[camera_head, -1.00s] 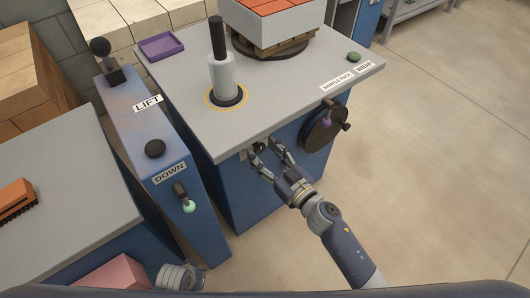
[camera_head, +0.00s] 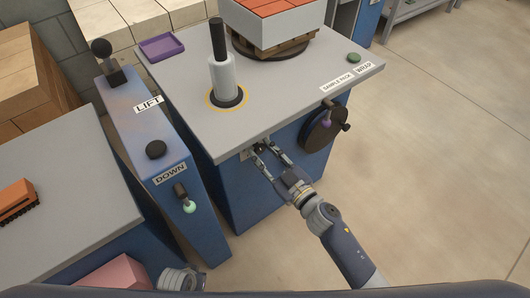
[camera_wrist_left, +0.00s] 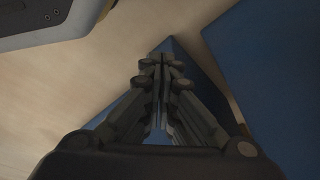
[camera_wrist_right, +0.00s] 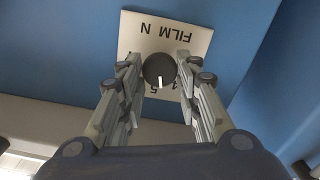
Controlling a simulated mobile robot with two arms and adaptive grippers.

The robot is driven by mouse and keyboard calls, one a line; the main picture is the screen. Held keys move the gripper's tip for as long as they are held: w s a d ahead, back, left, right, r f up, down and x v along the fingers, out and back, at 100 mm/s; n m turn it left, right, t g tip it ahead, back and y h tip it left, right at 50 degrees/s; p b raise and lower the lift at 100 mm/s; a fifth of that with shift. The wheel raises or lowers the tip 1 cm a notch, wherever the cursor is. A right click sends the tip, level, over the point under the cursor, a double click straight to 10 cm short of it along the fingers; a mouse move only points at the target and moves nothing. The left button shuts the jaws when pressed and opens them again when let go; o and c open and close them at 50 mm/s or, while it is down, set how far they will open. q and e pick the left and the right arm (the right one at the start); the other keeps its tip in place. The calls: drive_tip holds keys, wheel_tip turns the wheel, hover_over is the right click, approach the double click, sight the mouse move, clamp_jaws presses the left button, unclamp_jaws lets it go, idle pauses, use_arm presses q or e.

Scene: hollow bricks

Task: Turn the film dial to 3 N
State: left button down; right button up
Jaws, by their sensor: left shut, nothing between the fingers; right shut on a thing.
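The film dial is a round black knob with a white pointer line (camera_wrist_right: 159,70), on a pale plate marked FILM N (camera_wrist_right: 160,34) on the blue cabinet's front. The plate appears upside down in the right wrist view, with the pointer toward the bottom of the picture. A "1.5" mark shows beside the dial; other marks are hidden by the fingers. My right gripper (camera_head: 264,151) is shut on the dial, one finger on each side; it fills the right wrist view (camera_wrist_right: 161,75). My left gripper (camera_wrist_left: 161,62) is shut and empty, pointing toward the floor and blue panels.
The grey cabinet top (camera_head: 290,85) holds a film roll (camera_head: 222,75), a purple tray (camera_head: 160,47) and a brick pack (camera_head: 270,22). A handwheel (camera_head: 323,127) is right of the dial. The LIFT/DOWN console (camera_head: 150,125) stands left. Floor at right is clear.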

drive_tip(key=shift+n, duration=0.9)
drive_tip(key=n, duration=0.4)
drive_tip(key=shift+a+n, duration=0.1)
drive_tip(key=shift+n, duration=0.2)
drive_tip(key=n, duration=0.3)
drive_tip(key=shift+f+n+b, duration=0.1)
drive_tip(key=shift+n+b, duration=0.2)
drive_tip(key=shift+b, duration=0.05)
drive_tip(key=shift+n, duration=0.8)
use_arm(q)
drive_tip(key=shift+w+d+r+b, duration=0.15)
drive_tip(key=shift+w+r, duration=0.2)
drive_tip(key=shift+r, duration=0.55)
drive_tip(key=shift+w+r+b, duration=0.2)
drive_tip(key=shift+w+r, duration=0.2)
drive_tip(key=shift+r, duration=0.5)
drive_tip(key=shift+w+d+r+b, duration=0.15)
drive_tip(key=shift+w+r, duration=0.2)
drive_tip(key=shift+r, duration=0.55)
use_arm(e)
drive_tip(key=shift+f+n, duration=0.1)
drive_tip(key=shift+n, duration=1.5)
use_arm(q)
drive_tip(key=shift+w+a+r, duration=0.1)
use_arm(e)
drive_tip(key=shift+s, duration=0.1)
drive_tip(key=o, duration=1)
drive_tip(key=shift+o, duration=0.2)
